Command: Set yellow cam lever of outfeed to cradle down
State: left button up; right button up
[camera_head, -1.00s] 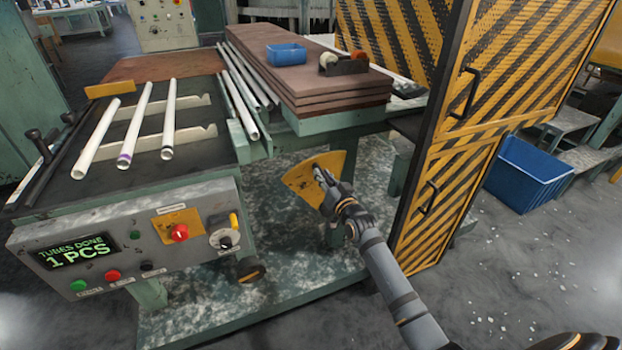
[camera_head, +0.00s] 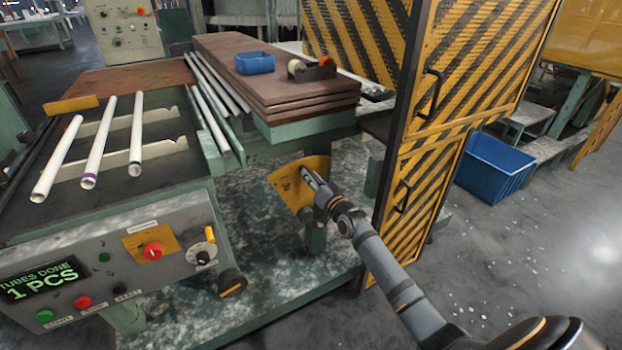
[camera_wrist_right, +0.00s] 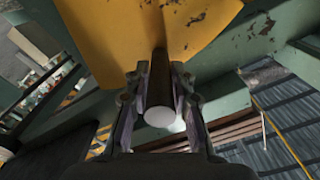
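The yellow fan-shaped plate of the cam lever (camera_head: 286,184) shows below the outfeed table's end, wide edge up, at the middle of the head view. It also fills the top of the right wrist view (camera_wrist_right: 110,35). A dark round handle (camera_wrist_right: 159,95) with a pale end stands out in front of it. My right gripper (camera_wrist_right: 160,100) has its fingers closed in on both sides of this handle. In the head view the right gripper (camera_head: 312,180) overlaps the plate and hides the handle. My left gripper is not in view.
A control panel (camera_head: 110,265) faces front left under a bed with white tubes (camera_head: 100,142). Stacked brown boards (camera_head: 262,88) lie above the lever. A black-and-yellow guard (camera_head: 425,165) stands close right of my right arm. A blue bin (camera_head: 495,168) is on the floor beyond.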

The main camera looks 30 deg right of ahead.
jog(key=o, duration=0.3)
jog(key=shift+o, duration=0.2)
jog(key=s, duration=0.7)
jog(key=shift+s, duration=0.25)
jog(key=shift+d, duration=0.1)
